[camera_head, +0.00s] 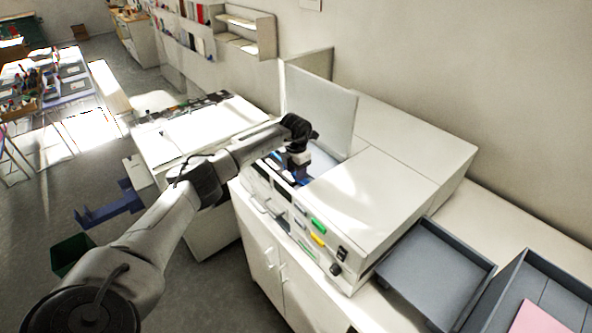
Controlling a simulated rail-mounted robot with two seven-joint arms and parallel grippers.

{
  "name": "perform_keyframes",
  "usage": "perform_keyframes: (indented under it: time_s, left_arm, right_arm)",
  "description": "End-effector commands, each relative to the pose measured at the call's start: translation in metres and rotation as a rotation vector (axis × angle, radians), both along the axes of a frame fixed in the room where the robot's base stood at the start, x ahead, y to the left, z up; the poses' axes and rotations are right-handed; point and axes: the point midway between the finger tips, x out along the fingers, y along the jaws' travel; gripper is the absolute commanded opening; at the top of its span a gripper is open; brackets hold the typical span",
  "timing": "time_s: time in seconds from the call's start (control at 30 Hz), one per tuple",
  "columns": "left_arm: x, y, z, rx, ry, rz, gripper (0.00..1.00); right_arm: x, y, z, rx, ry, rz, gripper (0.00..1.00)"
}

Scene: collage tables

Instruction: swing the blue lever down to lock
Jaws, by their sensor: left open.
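A white machine (375,205) sits on the white cabinet, with its lid (320,108) standing up. My left arm reaches in from the lower left across to the machine. My left gripper (299,172) points down at the machine's left part, in front of the raised lid, and is open. Small blue parts show close around the gripper. I cannot tell which of them is the blue lever, or whether the gripper touches it. The gripper and wrist hide part of that spot. My right gripper is not in view.
The machine's front has green (319,226) and yellow (317,240) buttons and black knobs. Grey trays (432,268) stand to its right, one holding a pink sheet (536,318).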

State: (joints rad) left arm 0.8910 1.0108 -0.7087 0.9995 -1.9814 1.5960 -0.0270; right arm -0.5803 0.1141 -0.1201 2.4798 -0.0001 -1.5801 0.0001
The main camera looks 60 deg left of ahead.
Motion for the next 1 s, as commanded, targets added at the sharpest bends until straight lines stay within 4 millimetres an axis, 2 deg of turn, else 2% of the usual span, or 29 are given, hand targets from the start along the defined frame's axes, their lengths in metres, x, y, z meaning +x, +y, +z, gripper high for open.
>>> perform_keyframes:
  time_s: [0.17, 0.7, 1.0]
  left_arm:
    - [0.001, 0.001, 0.012, 0.0, -0.002, 0.0, 0.44]
    - [0.0, 0.002, 0.111, 0.0, -0.003, 0.001, 0.44]
    - [0.0, 0.002, 0.136, 0.0, -0.001, 0.0, 0.44]
  right_arm:
    - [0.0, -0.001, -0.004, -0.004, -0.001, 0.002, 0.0]
    - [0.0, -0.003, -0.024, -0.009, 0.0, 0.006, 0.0]
    - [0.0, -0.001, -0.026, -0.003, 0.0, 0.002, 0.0]
